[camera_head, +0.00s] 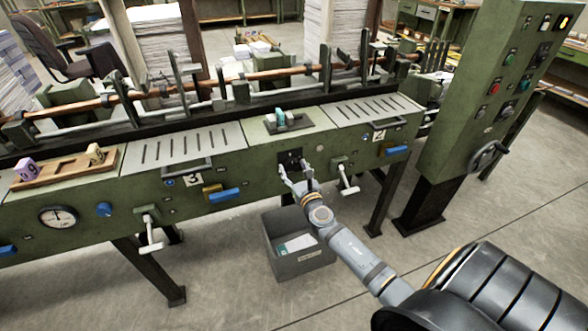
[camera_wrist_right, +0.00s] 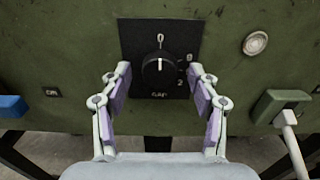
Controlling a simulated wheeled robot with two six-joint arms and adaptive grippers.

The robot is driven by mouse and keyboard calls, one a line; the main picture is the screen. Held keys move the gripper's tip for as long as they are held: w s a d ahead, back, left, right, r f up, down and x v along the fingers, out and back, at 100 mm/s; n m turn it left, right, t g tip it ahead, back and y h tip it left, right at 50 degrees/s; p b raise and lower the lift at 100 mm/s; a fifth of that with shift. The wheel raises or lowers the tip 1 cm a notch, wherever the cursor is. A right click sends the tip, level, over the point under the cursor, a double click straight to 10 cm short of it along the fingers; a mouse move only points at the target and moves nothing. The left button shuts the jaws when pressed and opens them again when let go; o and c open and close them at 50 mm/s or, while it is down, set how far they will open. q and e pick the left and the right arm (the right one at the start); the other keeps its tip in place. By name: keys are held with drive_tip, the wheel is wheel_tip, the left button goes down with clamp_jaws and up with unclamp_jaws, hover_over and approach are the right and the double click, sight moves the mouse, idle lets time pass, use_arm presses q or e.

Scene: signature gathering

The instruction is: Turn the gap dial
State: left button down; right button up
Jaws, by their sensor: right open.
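The gap dial is a round black knob (camera_wrist_right: 158,70) with a white pointer line, on a black square plate (camera_wrist_right: 134,33) marked "GAP" with numbers around it. The pointer line points up, toward the 0. In the head view the dark dial plate (camera_head: 291,158) sits on the green machine front, partly hidden by my right gripper (camera_head: 293,183). My right gripper also shows in the right wrist view (camera_wrist_right: 160,95). My left gripper is not in view.
A white-handled lever (camera_head: 347,178) is right of the dial, and a blue handle (camera_head: 224,195) is to its left. A grey bin (camera_head: 303,268) with papers stands on the floor below. A green control cabinet (camera_head: 470,110) stands at the right. The floor in front is mostly clear.

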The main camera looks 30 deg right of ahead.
drive_tip(key=c, duration=1.2)
drive_tip(key=shift+o, duration=0.2)
